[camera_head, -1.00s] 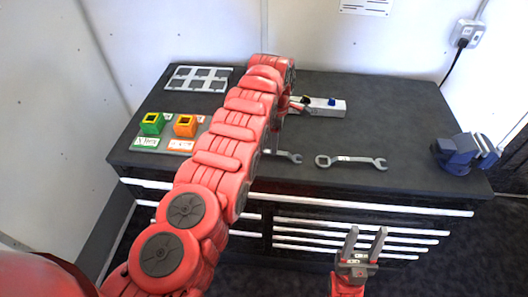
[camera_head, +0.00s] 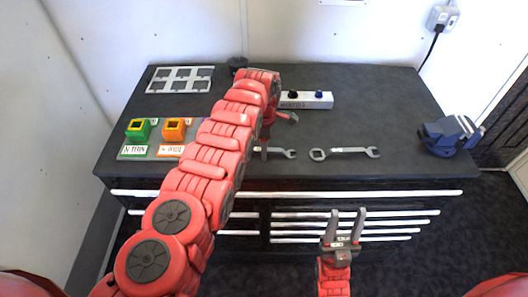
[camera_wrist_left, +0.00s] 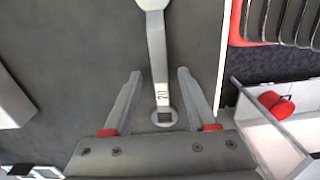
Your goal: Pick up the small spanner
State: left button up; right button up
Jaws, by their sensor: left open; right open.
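Two grey spanners lie on the dark worktop. The left one (camera_head: 282,153) is partly hidden by my left arm in the head view, so I cannot compare its full length with the right one (camera_head: 345,153). In the left wrist view, a spanner (camera_wrist_left: 157,55) runs upward from its ring end, which lies between the fingers of my left gripper (camera_wrist_left: 159,74). That gripper is open, with no finger clamped on the spanner. My right gripper (camera_head: 346,216) is open and empty in front of the drawers.
A grey holder with green (camera_head: 138,130) and orange (camera_head: 174,129) blocks stands at the left. A grey panel tray (camera_head: 180,79) and a metal box with knobs (camera_head: 306,100) are at the back. A blue vise (camera_head: 448,136) is at the right.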

pick_arm(q)
jog(key=shift+d, duration=0.1)
grip_shut()
dwell(0.3)
